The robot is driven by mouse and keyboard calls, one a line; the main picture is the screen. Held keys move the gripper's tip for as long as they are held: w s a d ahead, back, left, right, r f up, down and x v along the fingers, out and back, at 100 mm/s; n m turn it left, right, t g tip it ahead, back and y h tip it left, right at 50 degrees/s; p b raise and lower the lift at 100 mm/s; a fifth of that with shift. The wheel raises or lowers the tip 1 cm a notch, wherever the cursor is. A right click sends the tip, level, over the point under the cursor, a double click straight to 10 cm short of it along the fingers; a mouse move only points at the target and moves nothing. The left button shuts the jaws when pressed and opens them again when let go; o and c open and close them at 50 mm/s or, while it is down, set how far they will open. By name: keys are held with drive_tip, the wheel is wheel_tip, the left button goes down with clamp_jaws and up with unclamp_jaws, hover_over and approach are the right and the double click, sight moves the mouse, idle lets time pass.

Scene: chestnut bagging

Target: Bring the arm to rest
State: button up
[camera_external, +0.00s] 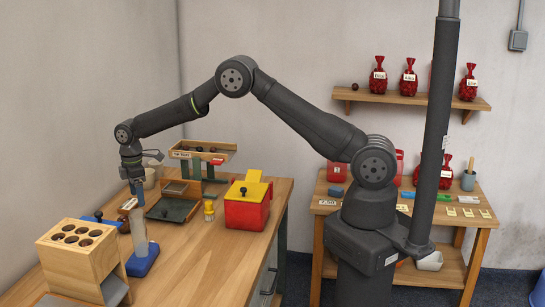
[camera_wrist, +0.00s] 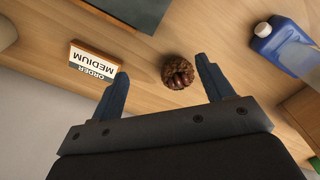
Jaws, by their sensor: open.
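My gripper (camera_external: 136,188) hangs pointing down over the left part of the wooden table. In the wrist view my gripper (camera_wrist: 160,76) shows two blue fingers standing wide apart with nothing held. A rough brown clump with glossy chestnuts in it (camera_wrist: 178,72) shows on the table between the fingertips, nearer the right one. I cannot tell its distance below them. The arm reaches out bent from its base to the left side of the table.
An order sign reading MEDIUM (camera_wrist: 95,62) and a blue container (camera_wrist: 284,45) are nearby. A wooden block with holes (camera_external: 80,272) stands front left, a red box (camera_external: 246,212) to the right. A wooden rack (camera_external: 226,147) stands behind. Red sacks line a wall shelf (camera_external: 420,99).

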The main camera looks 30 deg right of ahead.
drive_tip(key=w+d+r, duration=0.1)
drive_tip(key=d+r, duration=0.3)
drive_tip(key=d, duration=0.2)
drive_tip(key=s+d+f+m, duration=0.1)
drive_tip(key=s+d, duration=0.7)
drive_tip(key=s, duration=0.6)
drive_tip(key=s+d+f+m, duration=0.1)
drive_tip(key=s+d+f, duration=0.1)
drive_tip(key=s+d, duration=0.6)
drive_tip(key=shift+s+d+f, duration=0.2)
drive_tip(key=shift+s, duration=2.85)
